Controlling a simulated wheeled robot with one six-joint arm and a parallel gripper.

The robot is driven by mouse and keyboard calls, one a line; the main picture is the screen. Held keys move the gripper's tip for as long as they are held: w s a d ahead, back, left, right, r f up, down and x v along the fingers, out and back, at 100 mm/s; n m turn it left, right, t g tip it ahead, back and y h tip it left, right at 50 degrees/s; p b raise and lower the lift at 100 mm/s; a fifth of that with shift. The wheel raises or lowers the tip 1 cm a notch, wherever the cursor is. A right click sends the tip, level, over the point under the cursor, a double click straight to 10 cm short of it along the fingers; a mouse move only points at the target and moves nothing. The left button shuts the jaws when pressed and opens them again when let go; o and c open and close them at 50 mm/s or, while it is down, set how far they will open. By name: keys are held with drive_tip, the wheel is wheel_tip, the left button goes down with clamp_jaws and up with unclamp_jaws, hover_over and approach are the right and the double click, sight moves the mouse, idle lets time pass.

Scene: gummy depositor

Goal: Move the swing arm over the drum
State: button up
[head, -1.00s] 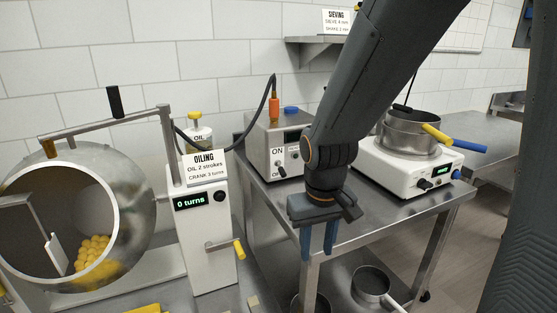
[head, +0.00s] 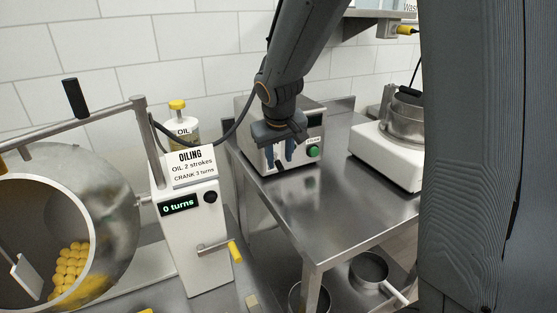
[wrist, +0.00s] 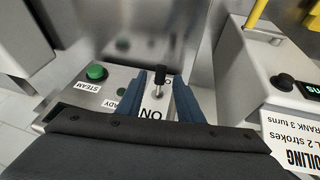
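The swing arm (head: 70,132) is a grey metal bar with an upright black handle (head: 75,98). It runs left from a post on the white oiling unit (head: 194,240). In the head view it crosses the drum's upper edge; its exact height and depth over the drum are unclear. The steel drum (head: 112,190) lies at left with yellow gummies (head: 70,265) inside. My gripper (head: 280,155) is open in front of the grey switch box, well right of the swing arm. In the wrist view a black-tipped toggle (wrist: 160,76) shows between the spread fingers (wrist: 160,98); contact cannot be told.
The grey box (wrist: 85,85) has a green STEAM button (wrist: 96,72). A yellow-capped oil bottle (head: 180,125) and a dark hose stand between box and post. The oiling unit's yellow crank handle (head: 235,252) sticks out right. A steel table (head: 325,195) carries a sieve unit (head: 385,155).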

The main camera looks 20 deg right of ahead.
drive_tip(key=shift+x, duration=1)
clamp_jaws()
drive_tip(key=g+p, duration=0.1)
drive_tip(key=p, duration=0.2)
drive_tip(key=shift+r, duration=0.35)
drive_tip(key=g+p, duration=0.1)
drive_tip(key=p, duration=0.2)
drive_tip(key=shift+w+a+r+g+h+p, duration=0.1)
drive_tip(key=shift+w+r+g+h+p, duration=0.1)
drive_tip(key=shift+r+g+h+p, duration=0.15)
drive_tip(key=shift+f, duration=0.15)
